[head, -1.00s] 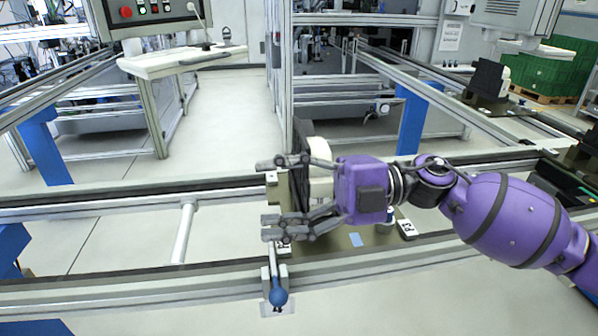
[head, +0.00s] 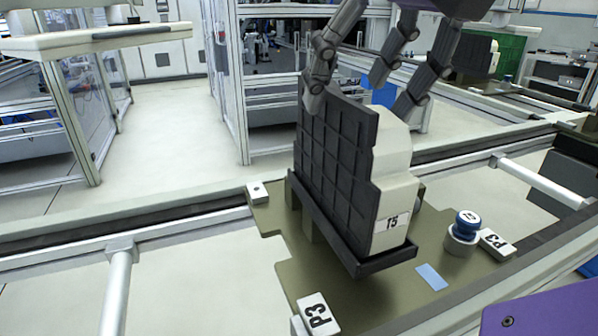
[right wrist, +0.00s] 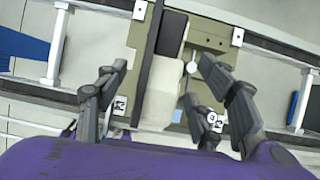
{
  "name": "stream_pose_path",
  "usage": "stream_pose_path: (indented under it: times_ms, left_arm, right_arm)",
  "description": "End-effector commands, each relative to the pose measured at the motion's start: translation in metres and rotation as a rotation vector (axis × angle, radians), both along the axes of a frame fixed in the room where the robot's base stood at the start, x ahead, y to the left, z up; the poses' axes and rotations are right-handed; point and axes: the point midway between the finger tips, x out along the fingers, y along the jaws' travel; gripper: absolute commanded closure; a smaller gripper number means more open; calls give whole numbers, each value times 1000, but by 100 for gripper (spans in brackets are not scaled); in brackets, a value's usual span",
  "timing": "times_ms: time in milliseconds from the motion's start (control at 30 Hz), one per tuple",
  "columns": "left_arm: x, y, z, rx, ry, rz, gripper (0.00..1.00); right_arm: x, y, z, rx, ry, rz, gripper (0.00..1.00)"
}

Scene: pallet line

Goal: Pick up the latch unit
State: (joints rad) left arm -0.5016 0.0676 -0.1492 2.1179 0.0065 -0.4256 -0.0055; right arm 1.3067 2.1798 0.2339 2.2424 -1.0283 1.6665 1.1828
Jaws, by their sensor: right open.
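My right gripper (head: 360,98) is open and reaches down from above. One finger overlaps the panel's top left corner; the other fingers are beyond the block. In the right wrist view, the cream block (right wrist: 160,90) lies between the spread fingers (right wrist: 157,80). I cannot tell whether any finger touches it. My left gripper is not in view.

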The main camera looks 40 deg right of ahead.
Motion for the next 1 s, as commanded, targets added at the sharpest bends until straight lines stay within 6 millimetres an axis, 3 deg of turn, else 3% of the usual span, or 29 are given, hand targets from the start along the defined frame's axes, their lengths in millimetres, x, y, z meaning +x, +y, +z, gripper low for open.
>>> stream_pose_path:
  times_ms: [33, 400, 700, 1000]
  left_arm:
    - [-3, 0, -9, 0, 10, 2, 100]
    - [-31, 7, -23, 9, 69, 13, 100]
    - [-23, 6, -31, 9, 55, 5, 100]
    - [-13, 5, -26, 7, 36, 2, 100]
  right_arm:
    - [1, -2, -7, -14, -5, -11, 38]
    - [15, -8, -33, -25, -12, -23, 38]
    - [37, -12, -69, -23, -10, -23, 38]
    - [40, -13, -73, -24, -13, -23, 38]
